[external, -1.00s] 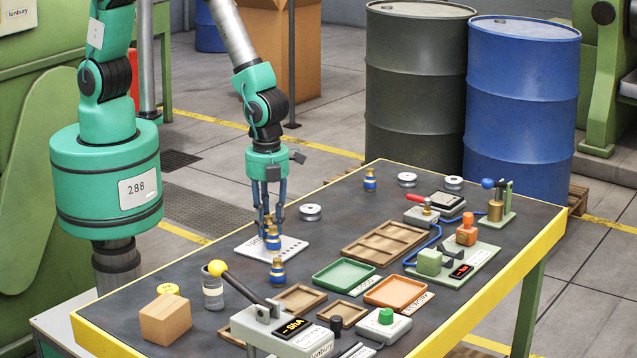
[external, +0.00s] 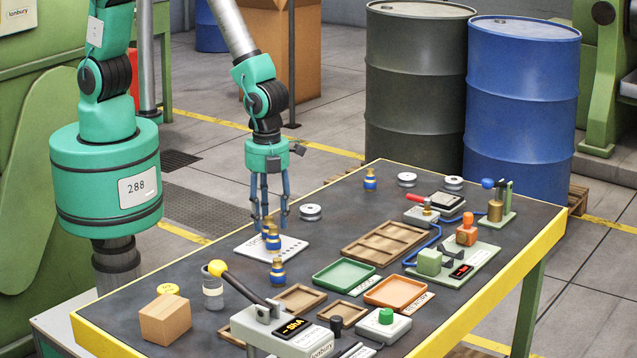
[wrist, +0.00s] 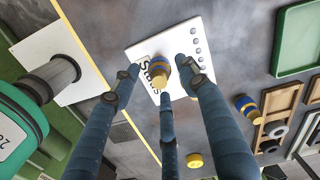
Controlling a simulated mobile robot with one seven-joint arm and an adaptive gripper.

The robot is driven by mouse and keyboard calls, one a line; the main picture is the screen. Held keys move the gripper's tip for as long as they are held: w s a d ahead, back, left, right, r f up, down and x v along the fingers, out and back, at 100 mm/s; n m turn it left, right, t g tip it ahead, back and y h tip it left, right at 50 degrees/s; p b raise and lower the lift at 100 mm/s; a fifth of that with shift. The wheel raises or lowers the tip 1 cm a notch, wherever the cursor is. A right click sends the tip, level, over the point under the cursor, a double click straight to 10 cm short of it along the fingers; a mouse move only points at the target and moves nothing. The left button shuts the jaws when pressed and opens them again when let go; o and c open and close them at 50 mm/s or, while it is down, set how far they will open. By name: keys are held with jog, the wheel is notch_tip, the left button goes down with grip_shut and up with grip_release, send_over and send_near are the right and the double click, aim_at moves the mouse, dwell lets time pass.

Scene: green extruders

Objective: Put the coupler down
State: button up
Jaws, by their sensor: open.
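A brass coupler with blue bands (external: 273,239) stands upright on a white plate (external: 297,246) with printed text and a row of dots. In the wrist view the coupler (wrist: 157,78) is on the plate (wrist: 203,27), between and below the spread fingers. My three-fingered gripper (external: 272,222) is open just above the coupler, and nothing hangs from it. In the wrist view my gripper (wrist: 160,85) shows dark blue fingers apart from each other. A similar coupler (external: 277,272) stands in front of the plate, and another (external: 370,180) stands at the far edge.
A green tray (external: 343,277), an orange tray (external: 400,293) and a wooden compartment tray (external: 385,243) lie to the right. A lever press (external: 280,330) and cardboard box (external: 165,320) stand at the front. A metal spool (external: 310,212) lies close behind the plate.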

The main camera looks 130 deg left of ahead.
notch_tip(320, 180, up, 10)
jog(key=p, duration=0.1)
jog(key=shift+p, duration=0.35)
dwell(0.5)
notch_tip(320, 180, up, 10)
jog(key=n+t, duration=0.1)
jog(key=n, duration=0.1)
send_over(269, 217)
jog(key=s, duration=0.3)
jog(key=s+d+r+n+t, duration=0.1)
jog(key=s+r+n, duration=0.4)
jog(key=r, duration=0.6)
jog(key=s+r+n+t, duration=0.1)
jog(key=s+r+n, duration=0.2)
jog(key=s, duration=0.7)
jog(key=s+r+n+t, duration=0.2)
jog(key=s+r+n, duration=0.1)
jog(key=s+r, duration=0.5)
jog(key=s+d, duration=0.1)
jog(key=s, duration=0.2)
jog(key=shift+s+r+t, duration=0.15)
jog(key=shift+s+t, duration=0.15)
